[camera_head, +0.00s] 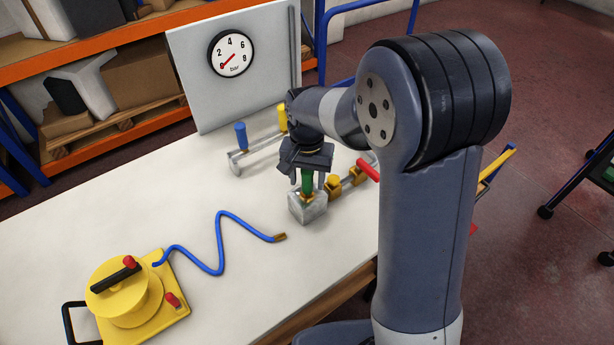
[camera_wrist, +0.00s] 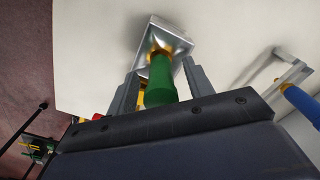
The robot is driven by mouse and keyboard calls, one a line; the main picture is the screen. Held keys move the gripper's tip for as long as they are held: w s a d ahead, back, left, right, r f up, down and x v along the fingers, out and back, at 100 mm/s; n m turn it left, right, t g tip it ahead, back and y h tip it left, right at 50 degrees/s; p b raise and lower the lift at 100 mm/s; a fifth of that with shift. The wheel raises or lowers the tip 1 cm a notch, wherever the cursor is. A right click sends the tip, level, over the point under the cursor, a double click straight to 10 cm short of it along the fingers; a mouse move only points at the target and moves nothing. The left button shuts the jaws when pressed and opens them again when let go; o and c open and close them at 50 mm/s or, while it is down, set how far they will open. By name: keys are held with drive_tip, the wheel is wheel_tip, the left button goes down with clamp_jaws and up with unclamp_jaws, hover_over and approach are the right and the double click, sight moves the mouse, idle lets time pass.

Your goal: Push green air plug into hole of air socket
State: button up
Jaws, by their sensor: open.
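The green air plug (camera_head: 307,184) stands upright over a silver metal block, the air socket (camera_head: 308,208). In the wrist view the green plug (camera_wrist: 161,82) lies between the two fingers of my gripper (camera_wrist: 159,68), with a visible gap on each side. Its brass end meets the top of the socket (camera_wrist: 178,32); how deep it sits in the hole cannot be told. In the head view my gripper (camera_head: 308,177) is open around the plug, just above the socket.
A blue hose (camera_head: 219,245) with a brass end lies on the white table (camera_head: 120,215), running from a yellow reel device (camera_head: 125,290). Brass fittings and a red lever (camera_head: 368,170) are right of the socket. A gauge panel (camera_head: 190,95) and a pipe with a blue handle (camera_head: 241,135) stand behind.

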drive_tip(key=shift+r, duration=0.1)
wheel_tip(320, 180, up, 11)
drive_tip(key=shift+f+b, duration=0.2)
drive_tip(key=shift+b, duration=0.25)
wheel_tip(320, 180, down, 11)
drive_tip(key=shift+p, duration=0.5)
drive_tip(key=shift+r, duration=0.3)
drive_tip(key=shift+r, duration=0.1)
